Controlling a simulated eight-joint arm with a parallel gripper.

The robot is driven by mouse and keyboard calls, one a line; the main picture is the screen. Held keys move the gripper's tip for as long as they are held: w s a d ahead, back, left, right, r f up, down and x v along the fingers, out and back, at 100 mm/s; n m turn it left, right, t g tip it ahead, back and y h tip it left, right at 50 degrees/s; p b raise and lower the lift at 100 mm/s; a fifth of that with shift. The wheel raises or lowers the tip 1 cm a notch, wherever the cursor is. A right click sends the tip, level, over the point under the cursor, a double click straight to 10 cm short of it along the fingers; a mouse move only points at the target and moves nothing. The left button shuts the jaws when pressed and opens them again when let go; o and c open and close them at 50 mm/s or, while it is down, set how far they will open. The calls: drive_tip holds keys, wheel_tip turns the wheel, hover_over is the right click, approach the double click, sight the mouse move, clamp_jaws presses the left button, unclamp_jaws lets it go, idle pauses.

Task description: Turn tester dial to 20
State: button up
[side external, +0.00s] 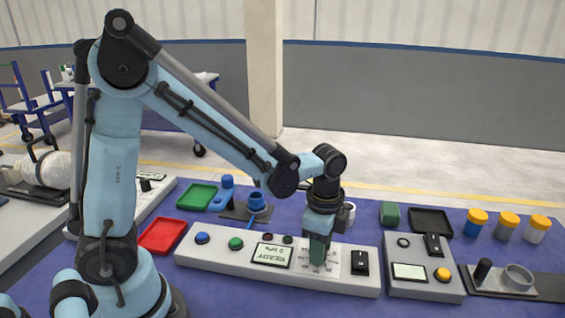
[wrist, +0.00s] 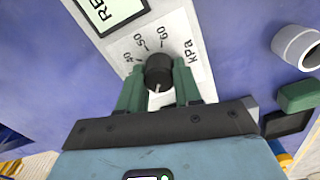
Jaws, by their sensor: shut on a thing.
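The tester is a long pale panel (side external: 215,259) with a display (side external: 271,254) reading READY. In the wrist view its black round dial (wrist: 158,68) stands on a white scale plate (wrist: 190,50) marked 50, 60 and kPa, with another number partly hidden at left. My gripper (wrist: 159,80) has a green finger on each side of the dial and is shut on it. The white pointer mark on the dial faces the bottom of the wrist view, towards my gripper. The scale there is hidden. In the side view my gripper (side external: 319,252) points down over the plate and hides the dial.
A black rocker switch (side external: 360,262) sits just right of the scale plate. Blue (side external: 202,238) and green (side external: 236,243) buttons are at the panel's left. A second panel (side external: 424,290) stands close at right. Green (side external: 198,196) and red (side external: 162,235) trays lie at left.

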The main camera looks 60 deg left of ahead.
drive_tip(key=shift+m, duration=0.7)
drive_tip(key=o, duration=1)
drive_tip(key=shift+o, duration=0.2)
drive_tip(key=shift+r, duration=0.15)
wheel_tip(320, 180, up, 12)
drive_tip(key=shift+s, duration=0.1)
drive_tip(key=s+a+f+n+t, duration=0.2)
drive_tip(key=s+a+n+t, duration=0.3)
drive_tip(key=n, duration=0.8)
drive_tip(key=shift+s+f+t, duration=0.15)
drive_tip(key=shift+s+t, duration=0.2)
drive_tip(key=shift+t, duration=0.75)
